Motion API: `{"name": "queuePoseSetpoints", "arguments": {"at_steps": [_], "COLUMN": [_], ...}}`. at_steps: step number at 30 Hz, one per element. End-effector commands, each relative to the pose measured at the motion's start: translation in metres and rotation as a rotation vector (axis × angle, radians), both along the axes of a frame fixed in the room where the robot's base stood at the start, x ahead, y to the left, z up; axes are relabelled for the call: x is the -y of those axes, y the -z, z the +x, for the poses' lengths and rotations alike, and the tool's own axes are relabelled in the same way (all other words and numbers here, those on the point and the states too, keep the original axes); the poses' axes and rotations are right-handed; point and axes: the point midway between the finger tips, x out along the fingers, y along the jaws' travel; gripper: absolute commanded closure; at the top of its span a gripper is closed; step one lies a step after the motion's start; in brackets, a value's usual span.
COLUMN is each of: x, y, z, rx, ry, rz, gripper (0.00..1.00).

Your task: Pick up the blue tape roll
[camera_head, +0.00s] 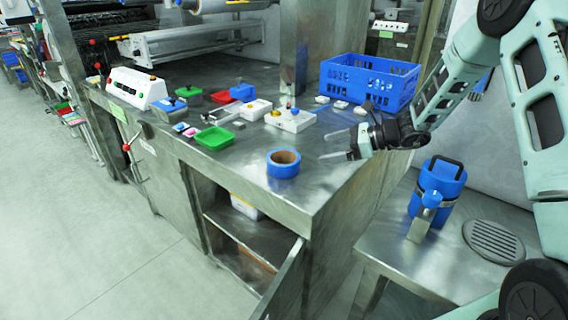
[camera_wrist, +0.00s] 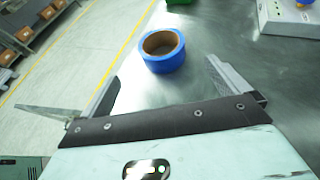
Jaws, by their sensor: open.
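The blue tape roll (camera_head: 283,164) lies flat on the steel bench top near its front corner, with its brown core facing up. In the wrist view the tape roll (camera_wrist: 164,52) is ahead of my gripper, beyond and between the two fingers. My gripper (camera_head: 339,145) is open and empty. In the head view it is to the right of the roll, apart from it, with its fingers pointing left. In the wrist view both fingers of my gripper (camera_wrist: 163,85) are spread wide.
A blue crate (camera_head: 368,82) stands behind my gripper. A white box with knobs (camera_head: 291,119) and a green tray (camera_head: 214,138) lie behind the roll. A lower side table (camera_head: 455,262) holds a blue container (camera_head: 437,184). Bare steel surrounds the roll; a cabinet door hangs open below.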

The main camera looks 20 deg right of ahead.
Motion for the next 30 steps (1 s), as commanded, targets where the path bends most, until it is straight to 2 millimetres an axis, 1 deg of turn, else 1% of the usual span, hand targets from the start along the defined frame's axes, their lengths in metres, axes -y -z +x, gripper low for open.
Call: {"name": "queuePoseSetpoints", "arguments": {"at_steps": [1, 9, 12, 15, 20, 25, 30], "x": [-0.010, -0.054, -0.067, -0.075, -0.082, -0.099, -0.115], "y": [0.009, 0.030, 0.036, 0.038, 0.042, 0.055, 0.061], "z": [0.005, 0.032, 0.040, 0.045, 0.049, 0.061, 0.072], "rx": [0.000, 0.001, 0.000, 0.000, 0.000, -0.001, 0.000], "ry": [-0.005, -0.006, -0.005, -0.004, -0.004, -0.004, -0.004], "rz": [0.000, -0.002, -0.002, -0.002, -0.002, -0.003, -0.003], "gripper": [0.00, 0.00, 0.00, 0.00, 0.00, 0.00, 0.00]}}
